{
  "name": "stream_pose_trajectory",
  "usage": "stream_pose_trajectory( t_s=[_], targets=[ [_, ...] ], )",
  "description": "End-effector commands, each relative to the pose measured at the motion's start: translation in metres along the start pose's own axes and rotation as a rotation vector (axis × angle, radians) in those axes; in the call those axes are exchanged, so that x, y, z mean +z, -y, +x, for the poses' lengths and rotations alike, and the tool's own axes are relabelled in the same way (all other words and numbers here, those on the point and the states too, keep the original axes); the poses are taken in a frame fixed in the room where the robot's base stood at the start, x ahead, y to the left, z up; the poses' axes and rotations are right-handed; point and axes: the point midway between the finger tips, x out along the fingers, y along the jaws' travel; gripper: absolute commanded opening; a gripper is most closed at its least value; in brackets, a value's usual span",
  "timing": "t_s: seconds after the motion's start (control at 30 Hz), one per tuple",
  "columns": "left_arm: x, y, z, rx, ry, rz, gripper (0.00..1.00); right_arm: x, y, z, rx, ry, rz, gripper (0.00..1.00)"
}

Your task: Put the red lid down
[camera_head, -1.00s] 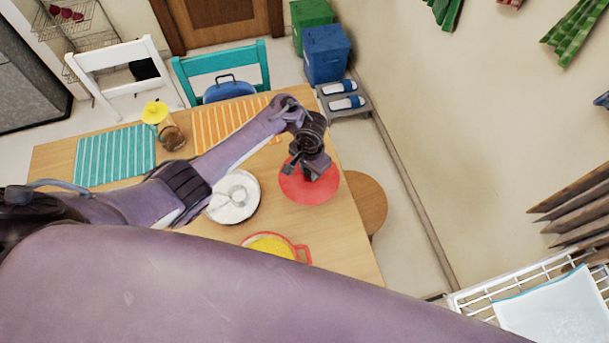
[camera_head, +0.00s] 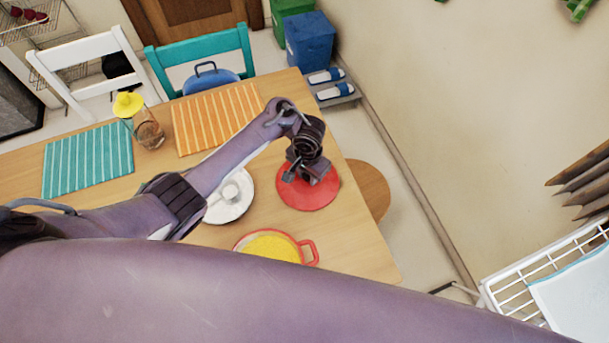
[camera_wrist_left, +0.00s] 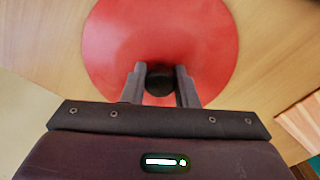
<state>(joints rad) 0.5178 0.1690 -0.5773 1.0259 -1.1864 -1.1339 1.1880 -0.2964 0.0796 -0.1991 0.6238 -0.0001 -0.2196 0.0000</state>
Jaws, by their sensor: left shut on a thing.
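The red lid (camera_head: 318,196) is round and shows near the right end of the wooden table, under my left gripper (camera_head: 303,174). In the left wrist view the red lid (camera_wrist_left: 160,35) fills the upper middle. There my left gripper (camera_wrist_left: 160,72) has its two fingers on either side of the lid's dark round knob (camera_wrist_left: 159,82), shut on it. I cannot tell whether the lid touches the table or hangs just above it. A red pot (camera_head: 308,250) with yellow contents stands uncovered in front of the lid, partly hidden by my arm. My right gripper is not in view.
A white plate with a cup (camera_head: 230,196) is left of the lid. The table's right edge and a round stool (camera_head: 368,190) are close to the lid.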

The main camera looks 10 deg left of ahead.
Motion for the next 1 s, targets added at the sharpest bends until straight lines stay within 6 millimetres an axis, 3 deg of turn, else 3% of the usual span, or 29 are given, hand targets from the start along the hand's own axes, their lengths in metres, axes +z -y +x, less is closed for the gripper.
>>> stream_pose_trajectory(
  t_s=[0.3, 0.33, 0.5, 0.8, 1.0],
  targets=[
    [0.000, 0.000, 0.003, 0.001, 0.001, -0.002, 0.00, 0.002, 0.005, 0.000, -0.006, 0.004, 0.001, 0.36],
    [0.001, 0.000, 0.003, 0.001, 0.002, -0.002, 0.28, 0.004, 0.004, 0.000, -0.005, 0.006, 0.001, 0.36],
    [0.001, 0.000, 0.003, 0.001, 0.001, -0.002, 0.48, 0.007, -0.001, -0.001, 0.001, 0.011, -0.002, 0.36],
    [0.000, 0.000, 0.000, 0.001, 0.000, -0.001, 0.48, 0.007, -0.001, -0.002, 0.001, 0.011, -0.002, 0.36],
    [-0.001, 0.000, -0.028, 0.002, -0.002, -0.001, 0.48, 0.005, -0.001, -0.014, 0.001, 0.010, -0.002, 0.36]
  ],
)
